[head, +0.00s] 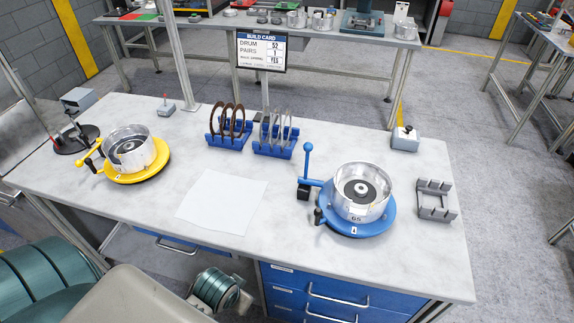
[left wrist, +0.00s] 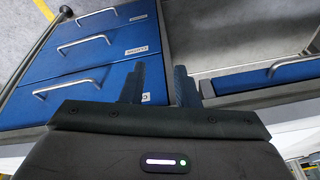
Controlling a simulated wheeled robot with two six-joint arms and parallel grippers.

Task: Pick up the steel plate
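Several thin grey steel plates (head: 277,130) stand upright in the right-hand blue rack (head: 274,150), at the back middle of the workbench in the head view. My left gripper (left wrist: 160,86) shows only in the left wrist view. Its two dark fingers are apart with nothing between them. It is in front of the blue drawers, away from the steel plates. Neither gripper shows in the head view, and my right gripper is in no view.
Brown ring discs (head: 231,118) stand in the left-hand rack. A drum on a yellow base (head: 152,172) is at left, one on a blue base (head: 358,222) at right. A grey holder (head: 436,213) sits far right. A white sheet (head: 222,201) lies front middle. Blue drawers (left wrist: 90,60) fill the wrist view.

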